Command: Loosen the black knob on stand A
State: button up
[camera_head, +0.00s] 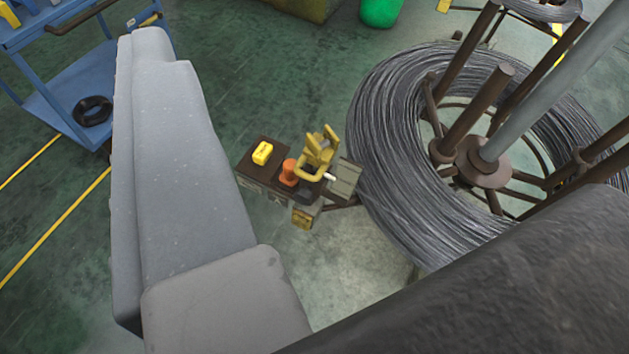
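A small stand (262,192) with a brown top is in the middle of the view, some way off and below. On it are a yellow box (262,153), an orange-red cylinder (288,172) and a yellow clamp-like fitting (318,155). A dark part (304,193) sits at the stand's front edge below the clamp. It is too small to tell whether it is a black knob, and I can read no letter A. I cannot make out my gripper's fingers. A large grey body fills the left foreground, apart from the stand in the picture.
A big wire coil (385,165) on a brown reel frame (483,165) lies right of the stand, close to it. A blue cart (75,75) holding a black ring (93,110) stands upper left. A dark rounded body (520,285) blocks the lower right. Green floor is clear above the stand.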

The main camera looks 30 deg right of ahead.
jog(key=shift+a, duration=0.3)
jog(key=o, duration=0.6)
jog(key=shift+w+a, duration=0.2)
jog(key=w+a+f+m+t+y+p, duration=0.1)
jog(key=w+a+f+m, duration=0.1)
jog(key=w+f, duration=0.5)
jog(key=w+a+f+m+y+p, duration=0.1)
jog(key=w+a+f+m+y, duration=0.15)
jog(key=w, duration=0.75)
jog(key=w+f+m+h+p, duration=0.1)
jog(key=w+f+m+h, duration=0.3)
jog(key=w+f, duration=0.45)
jog(key=m+g+h+p, duration=0.4)
jog(key=m+g+h, duration=0.1)
jog(key=m+h, duration=0.85)
send_near(302, 201)
jog(key=shift+n, duration=0.5)
jog(key=b+x, duration=0.3)
jog(key=x, duration=0.7)
jog(key=shift+w+d, duration=0.2)
jog(key=shift+d, duration=0.05)
